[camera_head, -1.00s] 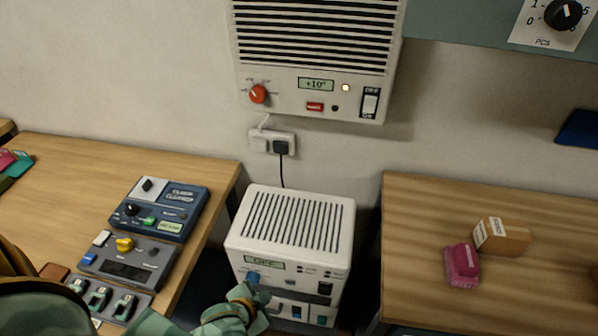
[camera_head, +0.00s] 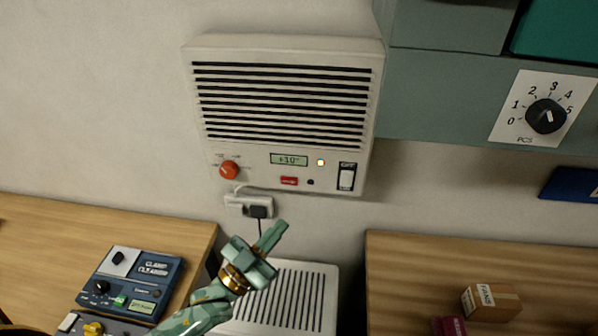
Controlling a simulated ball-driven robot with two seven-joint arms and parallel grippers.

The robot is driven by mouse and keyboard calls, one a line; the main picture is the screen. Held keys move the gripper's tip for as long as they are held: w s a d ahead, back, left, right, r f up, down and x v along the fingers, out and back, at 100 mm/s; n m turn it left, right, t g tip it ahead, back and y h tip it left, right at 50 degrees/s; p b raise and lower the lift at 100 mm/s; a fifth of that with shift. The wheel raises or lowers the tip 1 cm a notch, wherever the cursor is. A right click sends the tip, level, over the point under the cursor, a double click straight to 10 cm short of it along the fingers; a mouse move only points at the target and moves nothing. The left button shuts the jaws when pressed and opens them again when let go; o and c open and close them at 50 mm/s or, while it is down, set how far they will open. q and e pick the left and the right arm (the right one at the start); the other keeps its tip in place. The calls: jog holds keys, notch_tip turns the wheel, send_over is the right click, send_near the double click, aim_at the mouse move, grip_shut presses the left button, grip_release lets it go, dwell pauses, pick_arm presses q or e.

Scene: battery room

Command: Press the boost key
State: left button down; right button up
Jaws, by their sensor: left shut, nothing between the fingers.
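A cream wall unit (camera_head: 330,112) with dark slats hangs on the wall. Its lower panel carries an orange-red knob (camera_head: 229,170), a small display (camera_head: 289,160) reading about +10, a lit amber lamp (camera_head: 320,162), a red key (camera_head: 289,181), a small dark button (camera_head: 310,182) and a white rocker switch (camera_head: 346,178). The lettering on the red key is too small to read. My left gripper (camera_head: 276,233) is shut and empty, below the panel and apart from it, in front of the wall and socket. My right gripper is not in view.
A white slatted box (camera_head: 304,296) stands below, between two wooden tables. The left table (camera_head: 60,240) holds control boxes. The right table (camera_head: 420,270) holds a cardboard box (camera_head: 491,301). A grey-green cabinet (camera_head: 440,100) with a dial (camera_head: 546,116) juts out at right.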

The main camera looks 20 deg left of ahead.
pick_arm(q)
jog(key=r, duration=0.1)
jog(key=b, duration=0.3)
send_near(289, 181)
jog(key=shift+w+d+r, duration=1.4)
jog(key=shift+w+d, duration=0.55)
jog(key=shift+w, duration=0.1)
jog(key=shift+t, duration=0.4)
jog(key=shift+w, duration=0.15)
jog(key=shift+w+a+b, duration=0.1)
jog(key=shift+w+b, duration=0.15)
jog(key=shift+b, duration=0.05)
